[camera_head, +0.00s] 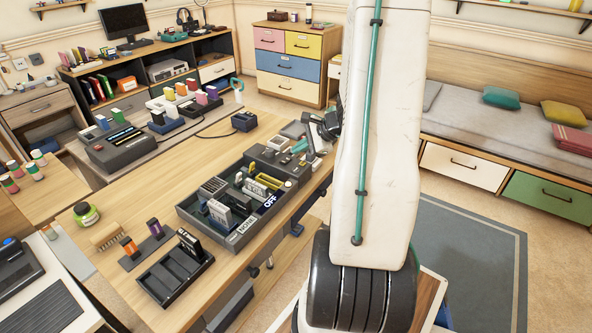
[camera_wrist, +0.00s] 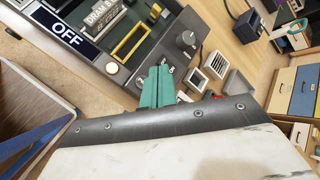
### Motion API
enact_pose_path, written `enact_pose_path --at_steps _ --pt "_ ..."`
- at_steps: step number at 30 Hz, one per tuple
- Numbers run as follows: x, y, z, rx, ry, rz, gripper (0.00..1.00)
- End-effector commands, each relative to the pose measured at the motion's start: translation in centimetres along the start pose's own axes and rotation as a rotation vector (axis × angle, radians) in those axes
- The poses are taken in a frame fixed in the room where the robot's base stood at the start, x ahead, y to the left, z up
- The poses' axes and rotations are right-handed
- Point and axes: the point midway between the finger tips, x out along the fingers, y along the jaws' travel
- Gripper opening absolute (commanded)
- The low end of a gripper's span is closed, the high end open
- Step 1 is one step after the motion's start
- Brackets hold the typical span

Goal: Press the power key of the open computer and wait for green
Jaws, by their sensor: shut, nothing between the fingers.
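The open computer (camera_head: 238,232) is a dark, open-topped case on the wooden table, with boards and modules inside and an "OFF" sign on its front edge. In the wrist view its dark panel (camera_wrist: 170,22) carries a round knob, small metal parts and a pale round spot (camera_wrist: 112,68) near the "OFF" sign (camera_wrist: 67,38). I cannot tell which part is the power key. My gripper (camera_wrist: 158,72) has teal fingers, closed together and empty, over the case's end by the small metal parts. It also shows in the head view (camera_head: 299,146). Contact is unclear.
Small grey blocks (camera_wrist: 216,64) lie beside the case. A dark box (camera_head: 244,121) sits farther back. My arm hides the table's right side.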

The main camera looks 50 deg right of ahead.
Motion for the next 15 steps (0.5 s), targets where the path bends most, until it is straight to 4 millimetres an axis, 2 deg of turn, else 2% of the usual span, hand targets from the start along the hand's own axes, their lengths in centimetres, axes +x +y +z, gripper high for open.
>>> enact_pose_path --at_steps 6,15 --pt "2.1 1.6 -1.5 0.002 -0.001 0.002 0.0" --pt "3.2 2.3 -2.3 -0.001 0.001 0.0 0.0"
